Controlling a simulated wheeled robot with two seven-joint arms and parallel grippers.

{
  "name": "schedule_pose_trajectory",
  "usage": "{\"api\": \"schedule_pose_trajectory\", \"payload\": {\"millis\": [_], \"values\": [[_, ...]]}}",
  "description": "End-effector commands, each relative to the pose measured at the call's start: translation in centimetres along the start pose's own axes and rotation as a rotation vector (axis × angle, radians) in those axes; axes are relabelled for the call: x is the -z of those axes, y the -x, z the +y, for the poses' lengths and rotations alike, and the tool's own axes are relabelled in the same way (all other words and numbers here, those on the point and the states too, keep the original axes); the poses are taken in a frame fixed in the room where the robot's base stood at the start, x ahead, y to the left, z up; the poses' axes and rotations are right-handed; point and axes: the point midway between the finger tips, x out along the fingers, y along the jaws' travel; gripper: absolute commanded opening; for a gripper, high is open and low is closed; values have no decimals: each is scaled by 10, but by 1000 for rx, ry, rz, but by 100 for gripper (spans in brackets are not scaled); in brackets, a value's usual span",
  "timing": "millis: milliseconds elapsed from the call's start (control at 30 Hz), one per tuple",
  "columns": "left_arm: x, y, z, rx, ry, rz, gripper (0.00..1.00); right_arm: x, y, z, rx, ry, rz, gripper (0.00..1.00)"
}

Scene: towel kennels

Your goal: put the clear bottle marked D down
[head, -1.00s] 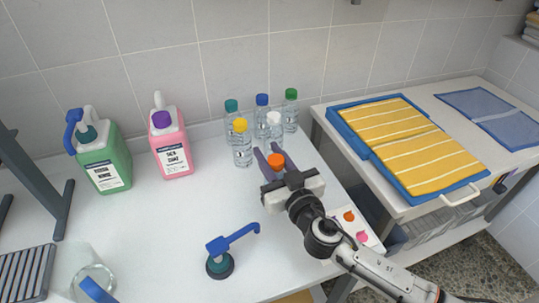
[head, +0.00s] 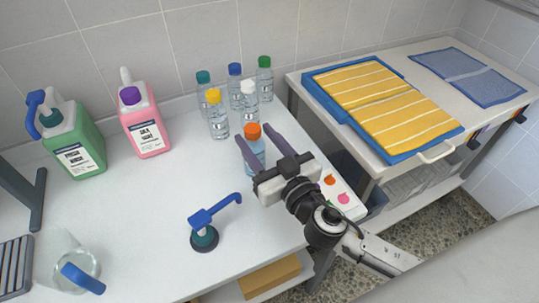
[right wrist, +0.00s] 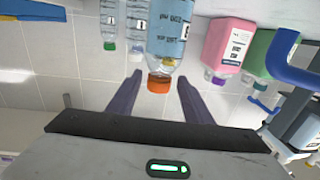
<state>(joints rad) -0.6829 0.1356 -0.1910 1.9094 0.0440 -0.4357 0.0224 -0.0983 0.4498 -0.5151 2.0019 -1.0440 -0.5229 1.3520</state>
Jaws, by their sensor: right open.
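The orange-capped clear bottle (head: 256,158) stands upright on the white bench, tinted pale blue. It also shows, upside down, in the right wrist view (right wrist: 168,35). I cannot read a D on its label. My right gripper (head: 253,134) is open, its two purple fingers spread on either side of this bottle, with gaps beside the cap in the right wrist view. Clear bottles with yellow (head: 218,120), white (head: 248,104), teal (head: 205,92), blue (head: 236,84) and green (head: 265,80) caps stand behind it; their letters are unclear. My left gripper is out of view.
Green (head: 78,150) and pink (head: 148,125) jugs stand at the back left. A blue-headed pump (head: 203,232) stands at the front, a clear jug (head: 68,265) left of it. A card with coloured spots (head: 340,190) lies right. Yellow towels (head: 390,100) lie on the trolley.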

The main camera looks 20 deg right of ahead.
Motion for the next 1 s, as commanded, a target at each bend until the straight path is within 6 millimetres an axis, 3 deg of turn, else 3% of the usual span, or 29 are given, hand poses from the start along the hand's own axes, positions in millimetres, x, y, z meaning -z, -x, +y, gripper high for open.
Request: {"api": "schedule_pose_trajectory", "payload": {"millis": [100,333,1000], "values": [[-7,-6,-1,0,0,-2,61,-4,25,0,0,-2,-3,46],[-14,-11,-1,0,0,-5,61,-2,54,0,-1,1,0,46],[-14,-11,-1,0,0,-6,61,0,60,0,-1,1,1,46]]}}
